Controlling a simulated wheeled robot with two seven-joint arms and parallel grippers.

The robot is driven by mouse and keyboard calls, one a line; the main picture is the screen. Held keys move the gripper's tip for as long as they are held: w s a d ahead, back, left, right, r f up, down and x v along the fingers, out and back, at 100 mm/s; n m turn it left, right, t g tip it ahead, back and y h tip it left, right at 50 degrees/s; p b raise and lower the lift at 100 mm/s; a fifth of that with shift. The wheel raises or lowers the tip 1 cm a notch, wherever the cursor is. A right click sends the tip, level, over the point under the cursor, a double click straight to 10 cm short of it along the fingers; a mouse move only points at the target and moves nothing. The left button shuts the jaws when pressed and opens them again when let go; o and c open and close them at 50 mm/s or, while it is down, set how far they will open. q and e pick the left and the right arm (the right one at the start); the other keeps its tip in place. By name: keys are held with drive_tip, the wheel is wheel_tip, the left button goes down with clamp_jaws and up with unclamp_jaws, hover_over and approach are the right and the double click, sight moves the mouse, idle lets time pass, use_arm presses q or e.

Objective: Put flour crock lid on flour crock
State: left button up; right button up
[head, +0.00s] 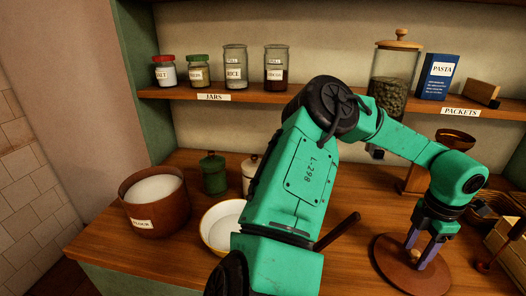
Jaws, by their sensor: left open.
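The flour crock (158,219) is a wide brown pot with a FLOUR label, at the left of the counter in the head view. It is uncovered and white flour shows inside. The flour crock lid (393,272) is a round brown disc with a small pale knob, lying on the counter at the lower right. My left gripper (420,256) points down over the lid, open, with its fingers at the knob. I cannot tell if they touch it. My right gripper is not in view.
A white bowl (217,236) and a green canister (213,176) stand right of the crock, with a white canister (249,174) partly behind my arm. A shelf (220,97) with jars runs above. A dark rod-like handle (338,231) and a wooden box (503,238) are near the lid.

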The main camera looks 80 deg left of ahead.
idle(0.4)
use_arm(q)
drive_tip(key=shift+b, duration=0.35)
clamp_jaws()
drive_tip(key=shift+r+p, duration=2.05)
drive_tip(key=shift+r, duration=1.5)
